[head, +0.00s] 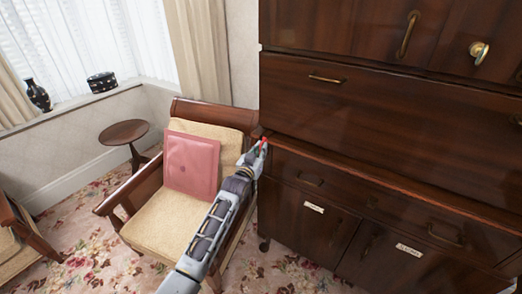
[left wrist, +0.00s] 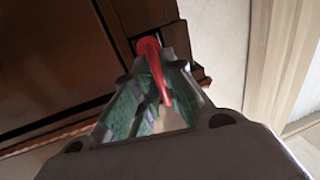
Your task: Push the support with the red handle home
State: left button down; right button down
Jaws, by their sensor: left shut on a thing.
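The red handle (head: 264,142) shows as a small red tip beside the left front edge of the dark wooden cabinet (head: 385,110). In the left wrist view the red handle (left wrist: 154,64) runs between the two fingers. My left gripper (head: 257,154) is shut on it, with its tips close to the cabinet. The fingers also show in the left wrist view (left wrist: 150,85). The support's wood is mostly hidden behind the fingers and handle. How far it stands out cannot be told. My right gripper is not in view.
An armchair (head: 158,232) with a pink cushion (head: 191,166) stands left of the cabinet, close behind my left arm. A small round table (head: 124,132) is farther left. Brass drawer pulls (head: 327,78) stick out of the cabinet front. Patterned carpet (head: 80,273) shows at lower left.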

pick_arm(q)
jog(key=shift+w+a+r, duration=0.1)
jog(key=shift+w+a, duration=0.05)
jog(key=shift+a, duration=0.05)
jog(key=shift+r, duration=0.1)
jog(key=c, duration=1.5)
grip_release()
jog(key=shift+c, duration=0.2)
jog(key=shift+d+r, duration=0.15)
jog(key=shift+d, duration=0.1)
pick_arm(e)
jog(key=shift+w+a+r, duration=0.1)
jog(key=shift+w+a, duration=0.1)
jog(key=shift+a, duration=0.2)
